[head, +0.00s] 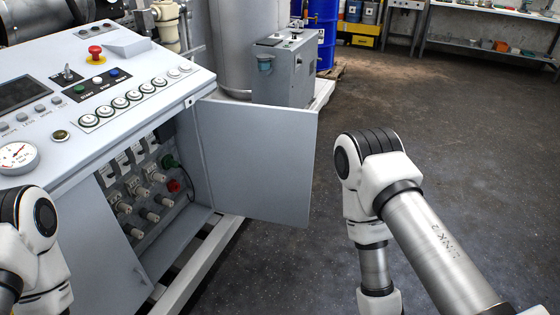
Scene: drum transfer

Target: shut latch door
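The latch door (255,160) is a plain light grey panel on the control cabinet. It stands wide open, swung out to the right. The opening beside it shows several round fittings and a red and a green knob (173,186). I cannot make out a latch on the door. My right arm stands to the right of the door, apart from it, and reaches down out of the picture. My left arm shows at the lower left, in front of the cabinet's lower left side. Neither gripper is in view.
The grey control cabinet (105,265) carries a sloped panel with gauges, buttons and a red emergency button (96,53). A grey box unit (287,68) stands behind the door. Blue drums (322,30) and a workbench (490,12) are at the back. The dark floor on the right is clear.

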